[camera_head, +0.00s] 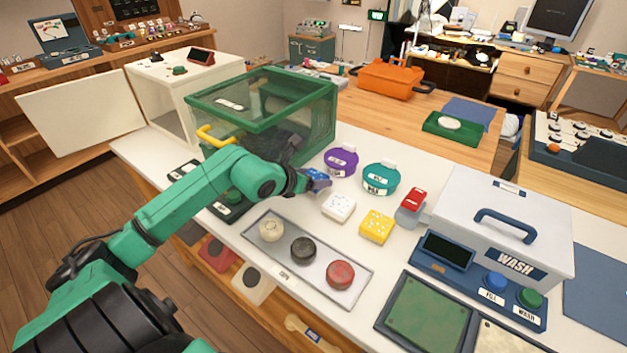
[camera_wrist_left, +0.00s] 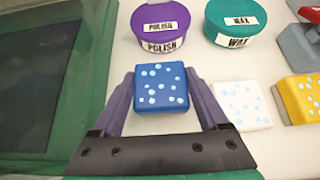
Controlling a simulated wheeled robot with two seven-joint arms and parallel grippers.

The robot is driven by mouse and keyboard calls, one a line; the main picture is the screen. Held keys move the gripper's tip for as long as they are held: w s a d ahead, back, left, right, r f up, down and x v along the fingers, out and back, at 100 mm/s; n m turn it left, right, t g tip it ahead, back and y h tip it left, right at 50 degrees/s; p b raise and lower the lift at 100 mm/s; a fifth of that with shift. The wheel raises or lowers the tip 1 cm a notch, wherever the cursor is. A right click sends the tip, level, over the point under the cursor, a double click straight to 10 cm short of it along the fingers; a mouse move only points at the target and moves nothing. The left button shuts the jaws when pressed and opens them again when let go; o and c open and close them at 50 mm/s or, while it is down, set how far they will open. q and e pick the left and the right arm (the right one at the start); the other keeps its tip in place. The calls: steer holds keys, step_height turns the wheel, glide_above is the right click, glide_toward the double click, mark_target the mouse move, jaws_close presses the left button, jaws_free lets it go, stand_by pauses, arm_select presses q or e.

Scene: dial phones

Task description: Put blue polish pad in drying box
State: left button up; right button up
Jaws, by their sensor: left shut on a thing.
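The blue polish pad (camera_wrist_left: 161,87), a blue block with pale dots, sits between the fingers of my left gripper (camera_wrist_left: 165,105) in the left wrist view. My left gripper (camera_head: 308,182) is shut on the pad, which shows as a small blue piece (camera_head: 319,178) in the head view. It is over the white table, just right of a green-framed clear box (camera_head: 262,88) with a yellow handle (camera_head: 215,136). I cannot tell for sure that this is the drying box. Its left wrist view edge (camera_wrist_left: 95,110) is close beside the gripper. My right gripper is not in view.
A purple polish tin (camera_head: 341,160), a teal wax tin (camera_head: 381,178), a white pad (camera_head: 339,206) and a yellow pad (camera_head: 376,227) stand right of the gripper. A tray (camera_head: 257,252) with several round pieces lies in front. A wash box (camera_head: 505,232) stands at right.

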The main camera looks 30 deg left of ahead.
arm_select(q)
steer(key=shift+f, duration=0.65)
steer(key=o, duration=1.4)
